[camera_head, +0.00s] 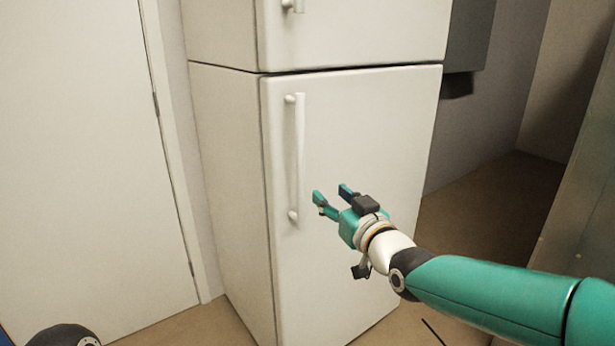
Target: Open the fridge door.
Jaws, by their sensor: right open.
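The white fridge (230,190) stands upright in the middle of the view. Its lower door (370,120) is closed, with a vertical white handle (299,150) along the door's left side. The upper door (350,35) is also closed, and only the bottom of its handle (292,6) shows. My right gripper (331,191) is open and empty in front of the lower door. Its fingertips are to the right of the handle's lower end and look apart from it. My left gripper is not in view.
A white room door (80,150) with its frame is on the left, close to the fridge's side. A grey wall-mounted box (468,40) is behind the fridge on the right. A tall grey panel (585,200) stands at the right edge. Brown floor (185,328) shows in front.

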